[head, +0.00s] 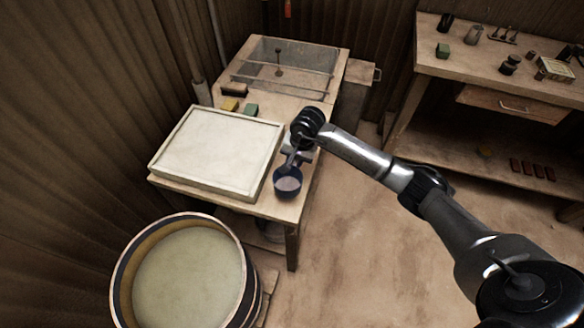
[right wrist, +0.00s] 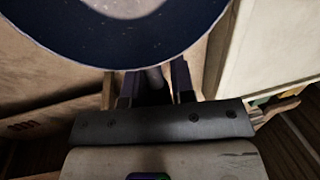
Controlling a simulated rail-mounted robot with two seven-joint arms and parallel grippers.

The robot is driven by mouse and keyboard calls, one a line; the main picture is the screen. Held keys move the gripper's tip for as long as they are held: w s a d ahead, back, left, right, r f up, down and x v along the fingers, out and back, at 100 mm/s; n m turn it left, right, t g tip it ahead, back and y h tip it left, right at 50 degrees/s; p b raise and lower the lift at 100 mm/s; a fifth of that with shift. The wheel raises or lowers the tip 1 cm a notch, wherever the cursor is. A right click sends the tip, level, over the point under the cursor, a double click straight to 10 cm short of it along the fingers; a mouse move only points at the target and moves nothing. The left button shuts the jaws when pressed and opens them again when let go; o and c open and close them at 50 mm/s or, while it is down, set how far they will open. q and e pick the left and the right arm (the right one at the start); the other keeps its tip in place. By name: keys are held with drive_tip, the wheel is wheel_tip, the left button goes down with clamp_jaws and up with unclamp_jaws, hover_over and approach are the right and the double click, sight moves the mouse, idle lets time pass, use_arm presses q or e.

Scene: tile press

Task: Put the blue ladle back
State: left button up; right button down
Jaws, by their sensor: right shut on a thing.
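The blue ladle (head: 288,187) is at the front right corner of the work table, right of the white tray. Its round bowl has a dark blue rim and a pale grey, speckled inside. My right gripper (head: 294,158) is shut on the ladle's handle, just behind the bowl. In the right wrist view the ladle's bowl (right wrist: 110,42) fills the top, and the handle passes between the two fingers of the gripper (right wrist: 150,84). I cannot tell whether the bowl touches the table or hangs just above it. My left gripper is not in view.
The shallow white tray (head: 218,152) lies left of the ladle. A round tub of cloudy liquid (head: 190,275) stands at front left. Green (head: 251,109) and yellow (head: 229,104) blocks and a clear-topped box (head: 300,62) are behind. A shelf bench (head: 485,70) stands right, with open floor between.

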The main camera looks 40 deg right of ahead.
drive_tip(key=shift+w+a+f, duration=0.15)
drive_tip(key=shift+w+f, duration=0.25)
drive_tip(key=shift+w, duration=0.1)
drive_tip(key=shift+f+b, duration=0.55)
drive_tip(key=shift+f, duration=1.35)
drive_tip(key=shift+f, duration=0.15)
drive_tip(key=c, duration=1)
unclamp_jaws()
drive_tip(key=shift+o, duration=0.2)
